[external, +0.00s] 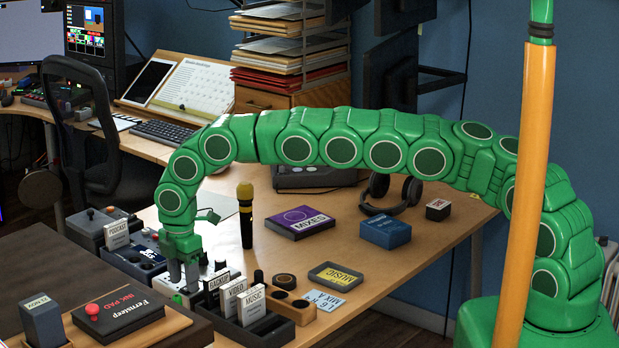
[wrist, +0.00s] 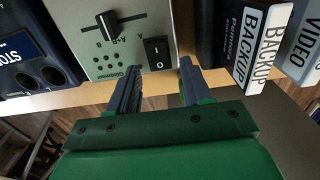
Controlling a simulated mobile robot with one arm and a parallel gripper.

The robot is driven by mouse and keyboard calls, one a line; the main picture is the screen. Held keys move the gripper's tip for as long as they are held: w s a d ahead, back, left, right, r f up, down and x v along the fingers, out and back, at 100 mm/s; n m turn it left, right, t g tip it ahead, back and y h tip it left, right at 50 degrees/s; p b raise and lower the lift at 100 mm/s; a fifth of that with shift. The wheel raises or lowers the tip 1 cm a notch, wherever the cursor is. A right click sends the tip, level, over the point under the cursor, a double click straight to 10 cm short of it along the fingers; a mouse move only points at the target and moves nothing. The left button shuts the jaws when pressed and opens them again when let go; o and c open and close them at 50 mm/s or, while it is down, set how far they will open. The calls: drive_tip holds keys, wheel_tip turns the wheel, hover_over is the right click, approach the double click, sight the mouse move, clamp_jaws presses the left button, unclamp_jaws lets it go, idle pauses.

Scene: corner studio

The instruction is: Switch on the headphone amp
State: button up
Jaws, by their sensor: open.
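A pale grey device (wrist: 85,72) with a front panel fills the upper middle of the wrist view. It carries a black slider knob (wrist: 107,25), several small holes and a black rocker switch (wrist: 157,53) marked I above O. I see no name that marks it as the headphone amp, and which side of the rocker is pressed is unclear. My gripper (wrist: 160,70) is open and empty, its fingertips on either side of the rocker's lower end and seemingly just short of the panel. In the external view my gripper (external: 183,284) points down over the device (external: 193,299), partly hiding it.
Right of the device stand a BACKUP case (wrist: 257,50) and a VIDEO case (wrist: 304,45), close to my right finger. On the left is a dark blue unit (wrist: 28,62) with round sockets. A microphone (external: 246,215) and a MIXES box (external: 300,221) stand farther back on the desk.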

drive_tip(key=shift+f, duration=0.35)
clamp_jaws()
drive_tip(key=shift+w+d+g+y, duration=0.25)
drive_tip(key=shift+w+g+y, duration=0.05)
drive_tip(key=shift+g+y, duration=0.3)
drive_tip(key=shift+r+g+y, duration=0.1)
drive_tip(key=shift+g+y, duration=0.4)
idle(0.3)
unclamp_jaws()
